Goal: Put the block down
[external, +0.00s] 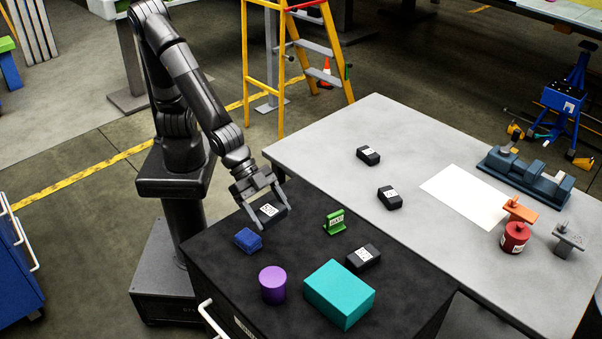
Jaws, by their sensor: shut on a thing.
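My gripper (273,214) points down over the left back part of the black cabinet top (300,240). Its two fingers are shut on a black block with a white label (269,213). The block is low, close to the black top. I cannot tell whether it touches the surface or hangs just above it. Part of the block is hidden by the fingers.
A blue block (248,239), purple cylinder (272,285), green labelled piece (335,221), black labelled block (363,257) and teal box (340,292) stand nearby. Two black blocks (368,155) (389,197), white paper (464,196) and a vise (527,175) are on the grey table (330,145).

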